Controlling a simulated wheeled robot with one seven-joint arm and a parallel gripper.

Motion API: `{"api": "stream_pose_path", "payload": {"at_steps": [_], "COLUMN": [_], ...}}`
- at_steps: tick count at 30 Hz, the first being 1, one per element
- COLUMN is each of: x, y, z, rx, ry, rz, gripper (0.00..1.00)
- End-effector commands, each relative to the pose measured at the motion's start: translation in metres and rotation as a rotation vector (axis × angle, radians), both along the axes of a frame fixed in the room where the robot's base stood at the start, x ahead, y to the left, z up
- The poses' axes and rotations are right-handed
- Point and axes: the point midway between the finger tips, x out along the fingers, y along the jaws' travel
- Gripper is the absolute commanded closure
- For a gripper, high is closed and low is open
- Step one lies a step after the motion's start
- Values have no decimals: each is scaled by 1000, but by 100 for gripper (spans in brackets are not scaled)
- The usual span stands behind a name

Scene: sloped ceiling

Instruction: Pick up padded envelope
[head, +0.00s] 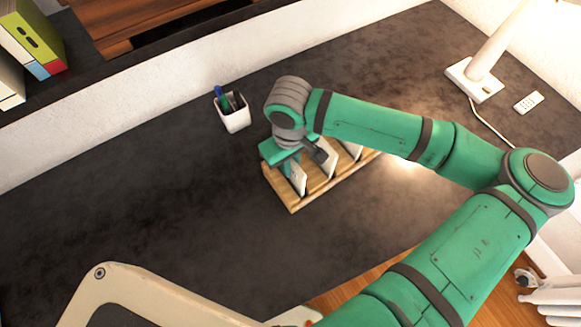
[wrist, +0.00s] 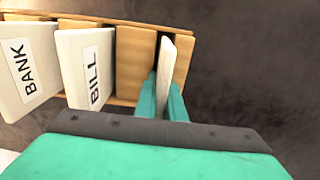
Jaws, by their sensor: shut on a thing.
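A wooden letter sorter (head: 294,206) stands on the dark desk and holds upright white pieces in its slots. In the wrist view, my gripper (wrist: 163,92) is shut on a thin pale piece seen edge-on, in the sorter's right end slot; it appears to be the padded envelope (wrist: 170,50). Its face is hidden, so no label shows. The envelope still stands within the sorter (wrist: 135,45). In the head view, my gripper (head: 287,165) is over the left end of the sorter, and the envelope (head: 299,180) shows just beside the fingers.
White letters marked BILL (wrist: 88,70) and BANK (wrist: 28,70) stand in the sorter, left of my gripper. A pen cup (head: 233,113) is behind the sorter. A lamp (head: 475,82) and a remote (head: 528,102) are at the back right. The desk's left side is clear.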

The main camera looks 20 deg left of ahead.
Motion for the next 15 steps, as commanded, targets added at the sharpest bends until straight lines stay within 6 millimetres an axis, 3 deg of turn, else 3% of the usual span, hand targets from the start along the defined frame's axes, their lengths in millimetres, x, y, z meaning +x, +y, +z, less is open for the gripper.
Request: {"api": "stream_pose_path", "payload": {"at_steps": [8, 15], "x": [0, 0], "y": [0, 0], "z": [19, 54], "rx": [1, 0], "ry": [-1, -2], "rz": [0, 1], "gripper": [100, 100]}}
